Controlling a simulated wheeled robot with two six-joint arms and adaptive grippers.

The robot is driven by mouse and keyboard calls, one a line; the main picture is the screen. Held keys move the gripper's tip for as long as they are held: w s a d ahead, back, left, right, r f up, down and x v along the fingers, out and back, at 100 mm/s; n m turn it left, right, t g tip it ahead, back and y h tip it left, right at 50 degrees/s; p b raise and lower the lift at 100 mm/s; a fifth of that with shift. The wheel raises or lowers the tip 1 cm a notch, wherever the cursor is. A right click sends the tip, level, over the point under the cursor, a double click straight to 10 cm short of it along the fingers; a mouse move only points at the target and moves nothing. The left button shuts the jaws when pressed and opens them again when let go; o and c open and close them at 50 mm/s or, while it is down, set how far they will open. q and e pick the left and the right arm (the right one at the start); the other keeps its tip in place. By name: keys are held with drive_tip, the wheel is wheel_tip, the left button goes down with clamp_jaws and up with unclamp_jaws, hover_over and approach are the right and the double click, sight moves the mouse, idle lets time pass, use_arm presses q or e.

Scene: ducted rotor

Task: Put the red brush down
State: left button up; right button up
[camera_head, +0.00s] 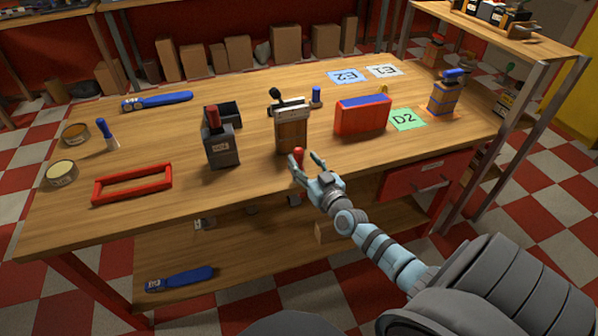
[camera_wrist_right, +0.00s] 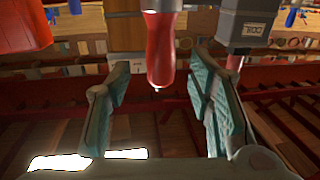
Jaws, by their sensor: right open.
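The red brush shows in the head view as a small red handle (camera_head: 299,154) near the table's front edge, between the fingertips of my right gripper (camera_head: 307,160). In the right wrist view, which looks upside down, the red handle (camera_wrist_right: 160,50) hangs between the two spread fingers of my right gripper (camera_wrist_right: 155,95), with visible gaps on both sides. A grey collar joins the handle at the top edge of that view; the bristles are out of sight. I cannot tell whether the brush touches the table (camera_head: 250,190). My left gripper is not in view.
A wooden block with a black handle (camera_head: 291,130) stands just behind the brush. A dark box with a red top (camera_head: 220,150) is to its left and a red-and-blue block (camera_head: 362,118) to its right. A red frame (camera_head: 132,184) lies front left. Table left of the gripper is free.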

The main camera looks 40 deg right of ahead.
sight(301, 162)
drive_tip(key=w, duration=0.1)
drive_tip(key=w+b, duration=0.1)
drive_tip(key=w+f+b, duration=0.1)
drive_tip(key=shift+d, duration=0.25)
drive_tip(key=shift+w, duration=0.35)
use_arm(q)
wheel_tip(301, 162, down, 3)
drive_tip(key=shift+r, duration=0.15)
use_arm(e)
drive_tip(key=shift+r, duration=0.1)
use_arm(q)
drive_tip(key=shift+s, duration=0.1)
use_arm(e)
clamp_jaws()
drive_tip(key=shift+r, duration=0.1)
